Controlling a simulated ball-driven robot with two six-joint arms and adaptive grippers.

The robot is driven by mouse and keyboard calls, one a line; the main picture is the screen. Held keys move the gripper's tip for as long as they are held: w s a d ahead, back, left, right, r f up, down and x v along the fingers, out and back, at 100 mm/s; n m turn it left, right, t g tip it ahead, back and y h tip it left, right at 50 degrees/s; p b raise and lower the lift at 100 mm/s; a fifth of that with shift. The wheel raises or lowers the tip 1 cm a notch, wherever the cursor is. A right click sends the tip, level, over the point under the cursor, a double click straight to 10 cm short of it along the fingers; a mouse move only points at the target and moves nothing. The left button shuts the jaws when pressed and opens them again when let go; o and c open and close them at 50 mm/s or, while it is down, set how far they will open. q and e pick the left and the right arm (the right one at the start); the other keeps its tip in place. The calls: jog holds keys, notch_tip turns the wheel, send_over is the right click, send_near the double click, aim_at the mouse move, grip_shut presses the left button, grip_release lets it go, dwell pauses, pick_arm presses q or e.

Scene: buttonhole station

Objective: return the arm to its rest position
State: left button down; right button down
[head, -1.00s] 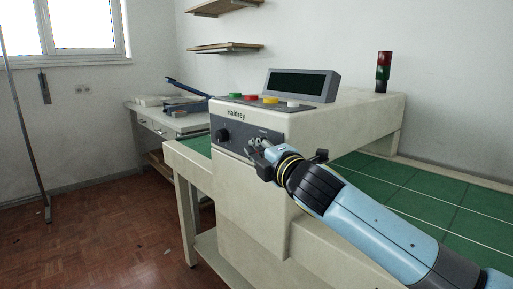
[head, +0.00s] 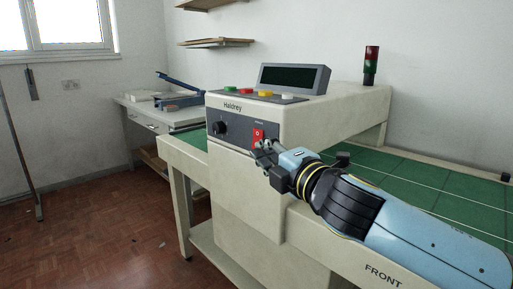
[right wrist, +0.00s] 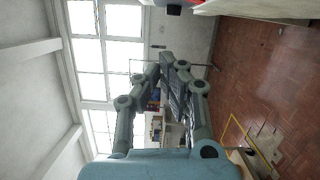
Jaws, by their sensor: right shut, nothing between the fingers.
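My right arm comes in from the lower right in the head view. Its gripper (head: 265,153) is shut and empty, in front of the machine's front panel, just below a red switch (head: 258,137). I cannot tell from this view how far it is from the panel. In the right wrist view the fingers of my right gripper (right wrist: 165,62) come together and hold nothing. The cream machine (head: 262,190) marked Haldrey stands behind the gripper. My left gripper is not in view.
The machine carries a black knob (head: 220,127), several coloured buttons, a dark display (head: 294,78) and a red-green signal light (head: 371,62). A green table top (head: 440,187) lies to the right. A side bench (head: 150,115) stands at the back left.

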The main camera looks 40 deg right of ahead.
jog(key=shift+s+a, duration=0.1)
jog(key=shift+s, duration=0.05)
dwell(0.5)
jog(key=s+d+f+m+g, duration=0.1)
jog(key=s+f+m+g, duration=0.2)
jog(key=f, duration=1)
jog(key=s+d+f+m+g, duration=0.1)
jog(key=s+f+g, duration=0.25)
jog(key=f, duration=0.85)
jog(key=s+d+f+m+g, duration=0.1)
jog(key=s+f+m+g, duration=0.3)
jog(key=f, duration=0.9)
jog(key=s+a+f+m+g, duration=0.1)
jog(key=s+a+f, duration=0.1)
jog(key=s+f, duration=0.55)
jog(key=s+a+f+m+g, duration=0.2)
jog(key=s+f, duration=0.5)
jog(key=s, duration=0.1)
jog(key=s+a+f+m+g+y, duration=0.1)
jog(key=s+a+f+m+g, duration=0.1)
jog(key=s, duration=0.8)
jog(key=s+a+f+m+g+y, duration=0.1)
jog(key=s+f+m, duration=0.3)
jog(key=s, duration=0.6)
jog(key=shift+s+a+f+g, duration=0.2)
jog(key=shift+a+f+g, duration=0.3)
jog(key=shift+f, duration=0.25)
